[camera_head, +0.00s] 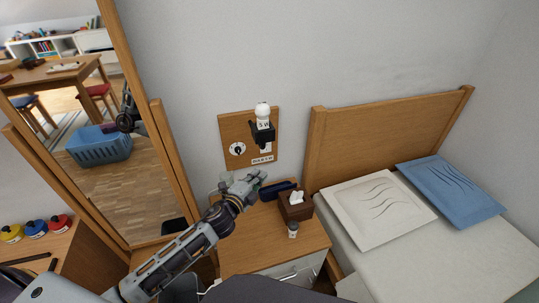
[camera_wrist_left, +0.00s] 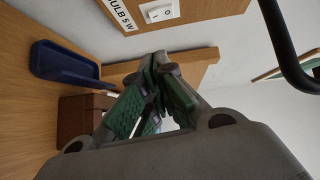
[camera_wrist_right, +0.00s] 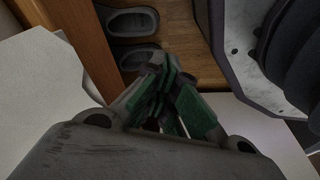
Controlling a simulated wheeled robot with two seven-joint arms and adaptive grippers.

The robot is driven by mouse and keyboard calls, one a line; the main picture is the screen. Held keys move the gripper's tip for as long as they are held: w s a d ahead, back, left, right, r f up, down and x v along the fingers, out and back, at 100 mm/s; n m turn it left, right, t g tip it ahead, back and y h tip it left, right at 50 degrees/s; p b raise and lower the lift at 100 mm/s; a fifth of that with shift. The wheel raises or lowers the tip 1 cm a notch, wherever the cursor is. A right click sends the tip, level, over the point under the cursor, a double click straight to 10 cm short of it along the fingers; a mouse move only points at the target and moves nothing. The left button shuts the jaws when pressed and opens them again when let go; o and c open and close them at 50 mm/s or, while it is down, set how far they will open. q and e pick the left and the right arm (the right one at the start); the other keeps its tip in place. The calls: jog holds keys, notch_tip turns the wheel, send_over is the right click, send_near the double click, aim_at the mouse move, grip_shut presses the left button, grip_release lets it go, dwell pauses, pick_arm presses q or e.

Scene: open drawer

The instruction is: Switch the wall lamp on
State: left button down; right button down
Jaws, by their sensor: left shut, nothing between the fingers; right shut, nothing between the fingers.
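The wall lamp is a white bulb (camera_head: 263,109) on a black holder (camera_head: 262,134), fixed to a wooden board (camera_head: 229,127) on the wall. I see no clear glow. The board also carries a round dial (camera_head: 237,149). A white rocker switch (camera_wrist_left: 158,12) marked I and O shows at the top of the left wrist view, beside a bulb label (camera_wrist_left: 121,13). My left gripper (camera_head: 262,176) is shut and empty, below the board; its fingertips (camera_wrist_left: 158,62) appear apart from the switch. My right gripper (camera_wrist_right: 163,65) is shut and empty, away from the lamp.
Below the board stands a nightstand (camera_head: 262,239) with a brown tissue box (camera_head: 296,211), a small jar (camera_head: 293,230) and a dark blue tray (camera_wrist_left: 62,62). A bed headboard (camera_head: 385,135) is to the right, a mirror (camera_head: 155,200) to the left. Slippers (camera_wrist_right: 131,24) lie on the floor.

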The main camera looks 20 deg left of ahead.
pick_arm(q)
jog(key=shift+w, duration=0.2)
